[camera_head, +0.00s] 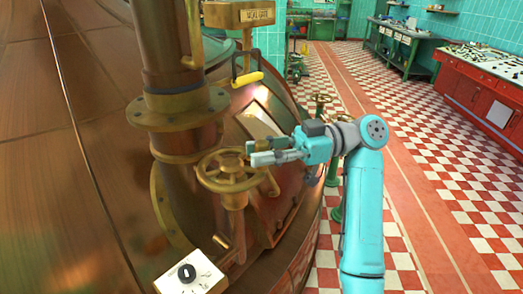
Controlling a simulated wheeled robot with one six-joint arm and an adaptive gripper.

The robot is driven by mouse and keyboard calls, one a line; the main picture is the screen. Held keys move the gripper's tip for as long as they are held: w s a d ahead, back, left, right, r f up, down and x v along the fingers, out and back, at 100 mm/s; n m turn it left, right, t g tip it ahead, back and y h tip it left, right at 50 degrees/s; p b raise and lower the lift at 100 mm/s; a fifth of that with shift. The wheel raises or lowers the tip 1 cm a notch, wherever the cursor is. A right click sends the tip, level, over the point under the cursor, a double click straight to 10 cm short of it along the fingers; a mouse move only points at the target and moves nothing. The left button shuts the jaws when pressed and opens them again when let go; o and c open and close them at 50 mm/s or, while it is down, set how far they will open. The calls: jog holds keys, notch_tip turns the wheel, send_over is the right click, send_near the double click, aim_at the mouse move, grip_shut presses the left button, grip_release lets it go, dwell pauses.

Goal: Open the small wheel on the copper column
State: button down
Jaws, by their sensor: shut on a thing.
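The small brass handwheel (222,182) sits on a short stem beside the copper column (165,60), below its bolted flange. It lies nearly flat, with spokes and a round rim. My gripper (258,153) reaches in from the right, and its fingers are shut on the wheel's rim at the far right side. The fingers cover that part of the rim, so the exact contact is hidden. How far the wheel is turned cannot be told.
A large copper kettle fills the left. A brass box with a label (240,14) and a yellow handle (247,78) are above. A white switch plate (190,278) is below the wheel. A red control desk (480,90) stands at right; the checkered floor is open.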

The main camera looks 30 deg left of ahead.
dwell(0.3)
jog(key=c, duration=0.9)
grip_release()
jog(key=v, duration=0.7)
jog(key=shift+w, duration=0.2)
jog(key=shift+d, duration=0.15)
